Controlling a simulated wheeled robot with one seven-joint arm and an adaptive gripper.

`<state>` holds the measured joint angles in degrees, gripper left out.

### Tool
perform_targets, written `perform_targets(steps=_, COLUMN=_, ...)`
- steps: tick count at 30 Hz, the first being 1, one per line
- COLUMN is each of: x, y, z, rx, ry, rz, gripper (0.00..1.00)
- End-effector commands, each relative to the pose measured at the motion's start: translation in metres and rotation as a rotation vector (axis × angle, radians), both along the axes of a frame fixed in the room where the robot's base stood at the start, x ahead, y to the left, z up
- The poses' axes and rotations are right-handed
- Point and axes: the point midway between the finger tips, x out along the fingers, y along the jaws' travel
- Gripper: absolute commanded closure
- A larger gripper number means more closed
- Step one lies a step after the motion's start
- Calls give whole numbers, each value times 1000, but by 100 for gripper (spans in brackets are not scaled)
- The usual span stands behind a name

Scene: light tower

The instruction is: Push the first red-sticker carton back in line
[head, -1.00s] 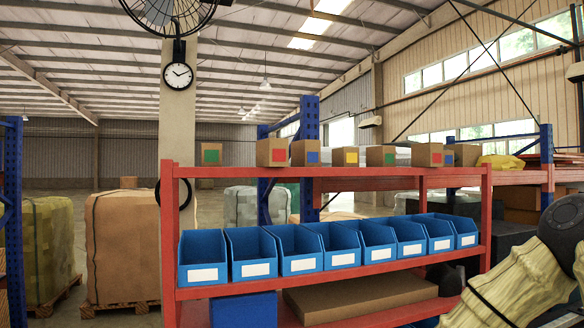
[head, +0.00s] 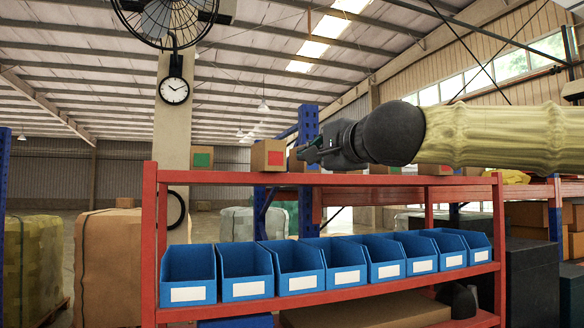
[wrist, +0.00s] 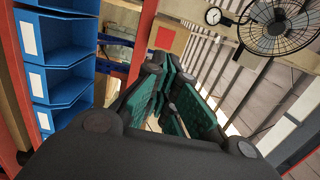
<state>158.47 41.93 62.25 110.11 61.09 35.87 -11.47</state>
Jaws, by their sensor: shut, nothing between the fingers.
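The first red-sticker carton (head: 262,152) stands upright on the red shelf's top board (head: 225,177), its red sticker facing me. It also shows in the wrist view (wrist: 181,40), beyond my fingers. My gripper (head: 304,149) is shut and empty, at carton height just to its right. In the wrist view my gripper (wrist: 170,72) points toward the carton, its green-padded fingers together. I cannot tell whether the tips touch it. A green-sticker carton (head: 201,150) stands to the left, with a gap between. My gripper and arm hide most of the row to the right.
Blue bins (head: 245,268) fill the shelf below; they show at the left in the wrist view (wrist: 55,45). Part of another red-sticker carton (head: 432,167) shows under my arm. A fan (head: 172,15) and clock (head: 174,90) hang on the pillar behind. Air above the left cartons is clear.

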Motion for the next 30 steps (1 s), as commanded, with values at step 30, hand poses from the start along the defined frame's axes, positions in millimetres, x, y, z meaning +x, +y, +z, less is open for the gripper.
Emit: perform_targets(steps=30, x=112, y=49, z=1, rx=0, ry=3, rz=0, gripper=100)
